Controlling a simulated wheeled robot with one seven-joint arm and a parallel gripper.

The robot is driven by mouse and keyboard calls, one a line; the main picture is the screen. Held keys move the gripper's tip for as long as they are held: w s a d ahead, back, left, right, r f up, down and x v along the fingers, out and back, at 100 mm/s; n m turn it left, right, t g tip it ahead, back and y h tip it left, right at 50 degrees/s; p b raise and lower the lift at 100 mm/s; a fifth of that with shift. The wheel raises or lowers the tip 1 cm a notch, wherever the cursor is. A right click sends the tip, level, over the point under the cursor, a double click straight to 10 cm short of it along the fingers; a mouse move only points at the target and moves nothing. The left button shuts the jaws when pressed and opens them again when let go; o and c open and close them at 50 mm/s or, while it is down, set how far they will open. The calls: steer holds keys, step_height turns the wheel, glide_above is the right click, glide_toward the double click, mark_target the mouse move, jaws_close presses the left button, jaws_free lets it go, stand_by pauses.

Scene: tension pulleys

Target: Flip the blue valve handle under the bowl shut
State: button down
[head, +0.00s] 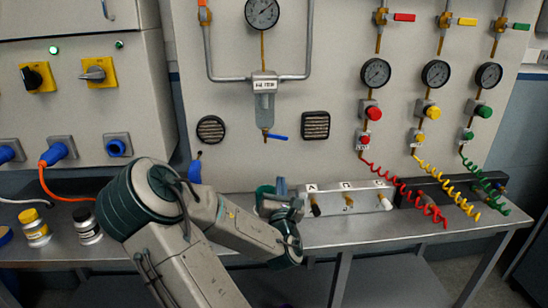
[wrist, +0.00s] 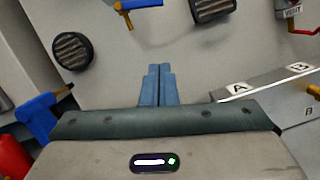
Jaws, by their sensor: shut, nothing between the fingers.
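The clear bowl (head: 264,107) hangs below the labelled filter unit on the wall panel. Under it is a small brass valve with a blue handle (head: 278,137) that points sideways to the right. In the wrist view the blue handle (wrist: 143,4) is at the top edge, partly cut off, beside its brass stem. My gripper (head: 281,184) is below the valve, apart from it, near the panel's lower edge. In the wrist view its blue-grey fingers (wrist: 158,69) are together and empty, pointing toward the panel below the valve.
A white labelled block (head: 346,202) stands on the bench to the right of my gripper. A blue part (head: 195,173) is to the left. Coiled hoses (head: 401,184) hang farther right. The panel directly below the valve is bare.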

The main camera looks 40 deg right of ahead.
mark_target(276, 137)
steer(key=w+d+r+p, duration=0.3)
steer(key=w+d+r, duration=0.2)
steer(key=w, duration=0.3)
steer(key=shift+d+r+t, duration=0.3)
steer(key=shift+r, duration=0.45)
steer(key=shift+n, duration=0.3)
